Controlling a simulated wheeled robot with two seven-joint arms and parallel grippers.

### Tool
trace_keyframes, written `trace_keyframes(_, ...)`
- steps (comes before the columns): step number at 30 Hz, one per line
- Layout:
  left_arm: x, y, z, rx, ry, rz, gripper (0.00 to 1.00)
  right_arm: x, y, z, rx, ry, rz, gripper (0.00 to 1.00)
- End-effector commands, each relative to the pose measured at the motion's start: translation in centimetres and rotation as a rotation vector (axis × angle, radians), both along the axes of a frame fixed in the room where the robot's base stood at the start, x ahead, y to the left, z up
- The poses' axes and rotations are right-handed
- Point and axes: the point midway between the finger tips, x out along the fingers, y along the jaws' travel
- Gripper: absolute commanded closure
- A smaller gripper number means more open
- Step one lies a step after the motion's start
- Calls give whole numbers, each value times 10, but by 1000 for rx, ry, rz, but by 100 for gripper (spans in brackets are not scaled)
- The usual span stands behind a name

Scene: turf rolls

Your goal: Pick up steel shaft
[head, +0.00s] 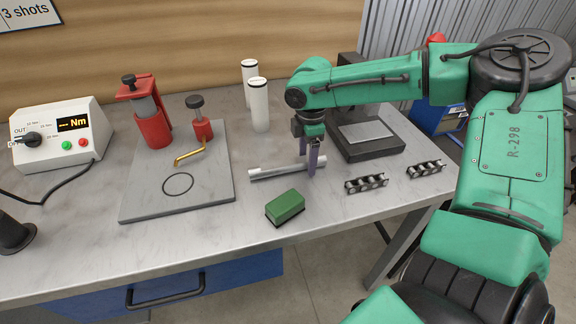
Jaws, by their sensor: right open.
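A shiny steel shaft (275,172) lies flat on the workbench in the middle of the head view, running roughly left to right. My right gripper (313,168) points down at the right end of the shaft. Its fingers are open, and they hide part of that end. I cannot tell whether the fingers touch the shaft. My left gripper is not in view.
A green block (285,207) lies in front of the shaft. Two black racks (366,184) are to its right, a black scale (368,140) behind. A grey plate (140,206) with red fixtures (152,128) is left. White cylinders (259,108) stand behind.

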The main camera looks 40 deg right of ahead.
Motion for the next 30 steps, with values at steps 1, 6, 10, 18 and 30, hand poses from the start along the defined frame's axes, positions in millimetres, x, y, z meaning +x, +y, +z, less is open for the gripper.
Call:
trace_keyframes(1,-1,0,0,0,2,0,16,0,0,0,0,0,0,28)
trace_keyframes(6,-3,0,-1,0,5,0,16,0,0,1,0,0,0,92)
trace_keyframes(10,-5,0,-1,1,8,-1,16,0,0,1,0,0,0,100)
trace_keyframes(18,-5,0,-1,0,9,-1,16,0,0,1,0,-1,0,100)
trace_keyframes(30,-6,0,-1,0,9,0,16,0,0,1,-2,-2,-1,100)
